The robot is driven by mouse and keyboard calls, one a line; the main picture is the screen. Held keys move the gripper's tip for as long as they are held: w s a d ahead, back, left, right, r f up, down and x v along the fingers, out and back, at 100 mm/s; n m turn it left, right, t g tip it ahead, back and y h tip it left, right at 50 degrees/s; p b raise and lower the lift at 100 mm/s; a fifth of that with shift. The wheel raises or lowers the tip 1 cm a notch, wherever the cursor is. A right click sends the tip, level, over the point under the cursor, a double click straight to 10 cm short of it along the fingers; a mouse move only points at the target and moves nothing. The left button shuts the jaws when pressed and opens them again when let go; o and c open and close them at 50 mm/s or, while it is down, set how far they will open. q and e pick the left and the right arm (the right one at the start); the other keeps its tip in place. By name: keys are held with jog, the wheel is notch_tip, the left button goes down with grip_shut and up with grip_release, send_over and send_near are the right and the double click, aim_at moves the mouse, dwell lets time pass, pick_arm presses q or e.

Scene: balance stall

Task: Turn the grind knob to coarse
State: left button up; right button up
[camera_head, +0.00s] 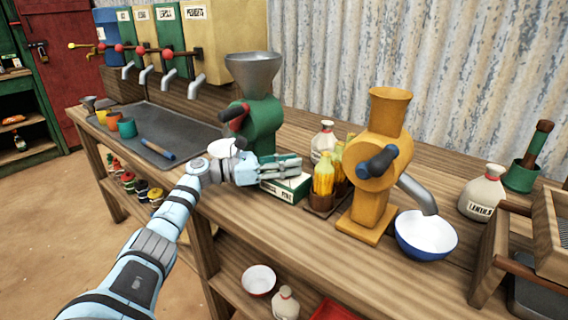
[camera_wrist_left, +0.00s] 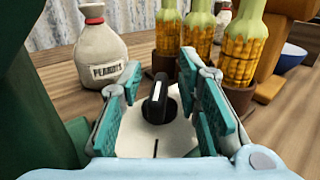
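The grind knob (camera_wrist_left: 158,102) is a round black knob with a raised grip bearing a white stripe. It sits on a white plate (camera_wrist_left: 180,137) that has a short black mark on its near side. The stripe points away from that mark, towards the top of the left wrist view. My left gripper (camera_wrist_left: 164,88) is open, with its teal finger pads on either side of the knob and a gap to each. In the head view my left gripper (camera_head: 292,170) is beside the green grinder (camera_head: 262,125) and hides the knob. My right gripper is not in view.
A yellow grinder (camera_head: 375,165) with a blue-and-white bowl (camera_head: 425,238) stands to the right. A dark tray (camera_head: 160,130) lies at left.

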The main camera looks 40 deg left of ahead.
pick_arm(q)
jog(key=v, duration=1.2)
